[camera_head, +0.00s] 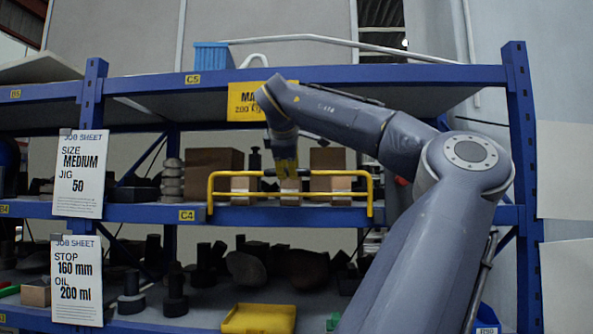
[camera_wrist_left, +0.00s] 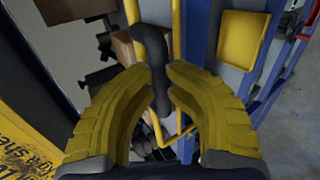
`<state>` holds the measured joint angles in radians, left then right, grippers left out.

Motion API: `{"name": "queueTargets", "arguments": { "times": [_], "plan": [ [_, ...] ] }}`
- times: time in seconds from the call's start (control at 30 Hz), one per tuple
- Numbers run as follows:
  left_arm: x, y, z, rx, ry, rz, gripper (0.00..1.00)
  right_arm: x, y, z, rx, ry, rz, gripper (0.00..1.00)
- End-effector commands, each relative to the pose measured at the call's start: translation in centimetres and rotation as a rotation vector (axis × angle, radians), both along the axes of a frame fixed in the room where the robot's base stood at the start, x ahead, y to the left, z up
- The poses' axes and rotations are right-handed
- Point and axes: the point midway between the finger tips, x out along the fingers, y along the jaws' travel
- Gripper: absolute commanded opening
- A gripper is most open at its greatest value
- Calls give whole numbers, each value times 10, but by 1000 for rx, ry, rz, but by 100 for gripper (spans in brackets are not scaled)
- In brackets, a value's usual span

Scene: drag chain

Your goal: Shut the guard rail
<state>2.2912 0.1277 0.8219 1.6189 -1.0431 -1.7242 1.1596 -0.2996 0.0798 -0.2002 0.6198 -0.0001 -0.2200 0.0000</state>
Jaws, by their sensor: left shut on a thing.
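The guard rail (camera_head: 335,194) is a yellow tube frame along the front edge of the middle shelf, by the C4 label. It looks upright, with its posts at the shelf lip. My left gripper (camera_head: 287,170) has its yellow fingers at the rail's top bar, near the middle. In the left wrist view the fingers (camera_wrist_left: 163,72) are closed on a dark grip (camera_wrist_left: 152,42) on the yellow rail (camera_wrist_left: 176,18). Part of the grip is hidden by the fingers. My right gripper is not in view.
Behind the rail stand brown boxes (camera_head: 212,170) and dark parts. Blue uprights (camera_head: 522,170) flank the rack. A yellow sign (camera_head: 243,102) hangs above. A yellow bin (camera_head: 260,318) sits below, and job sheets (camera_head: 80,172) hang at left.

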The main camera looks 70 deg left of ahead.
Motion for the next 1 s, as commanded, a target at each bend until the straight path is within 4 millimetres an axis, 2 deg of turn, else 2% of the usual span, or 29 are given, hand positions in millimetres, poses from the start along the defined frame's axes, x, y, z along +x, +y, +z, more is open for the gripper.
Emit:
{"name": "queueTargets", "arguments": {
  "times": [0.1, 0.47, 0.5, 0.6, 1.0],
  "plan": [
    [2, 6, 4, 7, -7, 0, 0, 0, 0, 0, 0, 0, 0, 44],
    [2, 6, 6, 10, -8, 1, 0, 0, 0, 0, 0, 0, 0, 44],
    [2, 6, 7, 10, -8, 1, 18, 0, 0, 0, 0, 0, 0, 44],
    [2, 5, 6, 9, -8, 1, 28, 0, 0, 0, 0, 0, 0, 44],
    [0, 4, 5, 6, -6, 3, 28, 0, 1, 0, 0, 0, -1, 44]
  ]
}}
